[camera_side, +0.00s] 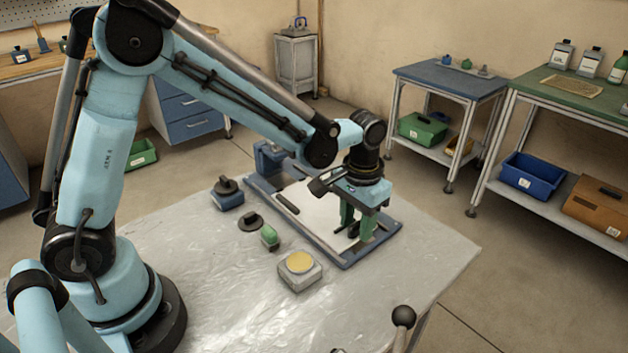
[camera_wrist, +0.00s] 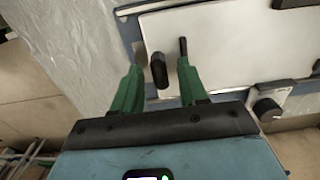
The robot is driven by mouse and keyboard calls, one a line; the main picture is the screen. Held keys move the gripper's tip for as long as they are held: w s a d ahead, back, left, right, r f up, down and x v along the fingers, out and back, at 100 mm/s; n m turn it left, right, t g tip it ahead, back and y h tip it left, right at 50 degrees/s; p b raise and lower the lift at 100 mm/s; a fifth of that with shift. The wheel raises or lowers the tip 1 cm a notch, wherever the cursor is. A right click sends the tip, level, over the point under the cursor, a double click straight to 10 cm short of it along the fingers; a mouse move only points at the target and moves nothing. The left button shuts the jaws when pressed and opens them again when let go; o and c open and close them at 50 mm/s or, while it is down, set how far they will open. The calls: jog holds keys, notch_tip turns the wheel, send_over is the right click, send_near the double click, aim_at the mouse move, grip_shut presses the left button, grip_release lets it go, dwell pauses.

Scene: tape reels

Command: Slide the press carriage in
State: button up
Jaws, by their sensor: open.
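The press is a blue frame (camera_side: 390,226) lying on the table with a flat white plate (camera_side: 318,212) in it, which looks like the carriage. The plate also shows in the wrist view (camera_wrist: 235,45). A dark upright knob (camera_wrist: 159,70) stands near the plate's near end. My gripper (camera_side: 356,234) points down over that end, with its green fingers apart. In the wrist view my gripper (camera_wrist: 159,66) has one finger on either side of the knob, with gaps visible. Whether either finger touches it is unclear. In the side view the fingers partly hide the knob.
Left of the press are a blue block with a dark knob (camera_side: 228,194), a black disc (camera_side: 250,222), a green piece (camera_side: 269,236) and a grey block with a yellow top (camera_side: 300,263).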

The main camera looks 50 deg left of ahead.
aim_at(330, 215)
grip_shut()
jog(key=a, duration=0.7)
jog(key=shift+a, duration=0.3)
jog(key=shift+c, duration=0.8)
grip_release()
jog(key=shift+o, duration=0.8)
jog(key=shift+r, duration=0.15)
